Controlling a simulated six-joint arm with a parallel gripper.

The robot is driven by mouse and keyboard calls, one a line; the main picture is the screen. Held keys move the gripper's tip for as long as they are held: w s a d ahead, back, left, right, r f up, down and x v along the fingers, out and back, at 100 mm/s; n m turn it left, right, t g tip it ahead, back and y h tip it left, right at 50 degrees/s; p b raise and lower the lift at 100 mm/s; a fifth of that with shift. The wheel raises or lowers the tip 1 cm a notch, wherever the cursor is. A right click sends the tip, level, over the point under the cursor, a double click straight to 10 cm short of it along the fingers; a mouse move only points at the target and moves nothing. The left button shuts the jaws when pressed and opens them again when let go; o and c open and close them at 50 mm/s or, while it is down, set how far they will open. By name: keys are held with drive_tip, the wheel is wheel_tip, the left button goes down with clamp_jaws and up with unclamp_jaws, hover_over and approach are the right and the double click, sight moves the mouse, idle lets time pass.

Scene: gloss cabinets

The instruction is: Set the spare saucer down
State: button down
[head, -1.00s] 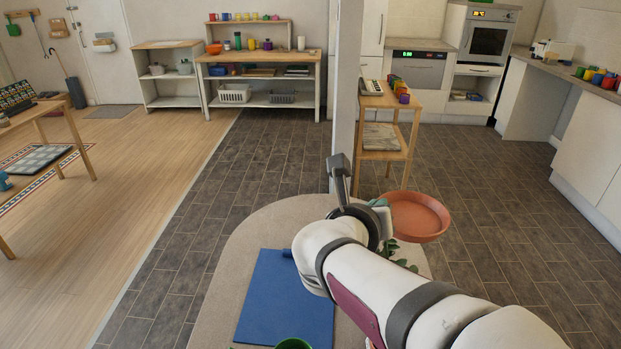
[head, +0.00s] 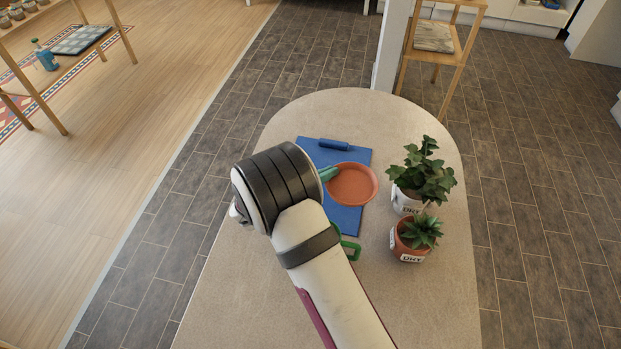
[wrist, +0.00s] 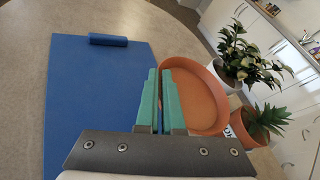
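The spare saucer (head: 352,184) is a round terracotta dish. In the head view it shows in front of the blue mat (head: 346,221), right of my gripper (head: 329,174). In the wrist view the teal fingers (wrist: 161,82) of my gripper are close together on the near-left rim of the saucer (wrist: 203,98). The saucer seems held above the table, roughly level; the height of the gap cannot be told. Two potted plants stand to its right: a leafy one in a white pot (head: 405,201) and a spiky one in a terracotta pot (head: 412,247), both with labels.
The table (head: 300,112) has a rounded far end, clear beyond the mat. A blue roll (head: 333,144) lies at the mat's far edge. A green object (head: 351,249) is mostly hidden behind my arm. A wooden stand (head: 439,52) is beyond the table.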

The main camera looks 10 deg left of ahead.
drive_tip(key=a+f, duration=0.1)
drive_tip(key=a, duration=0.1)
drive_tip(key=a+f, duration=0.2)
drive_tip(key=a, duration=0.1)
drive_tip(key=a+f, duration=0.1)
drive_tip(key=a, duration=0.1)
drive_tip(key=shift+w+a+f, duration=0.25)
drive_tip(key=shift+f, duration=0.05)
wheel_tip(320, 180, down, 4)
drive_tip(key=shift+a+f, duration=0.1)
drive_tip(key=c, duration=1.1)
unclamp_jaws()
drive_tip(key=shift+o, duration=0.2)
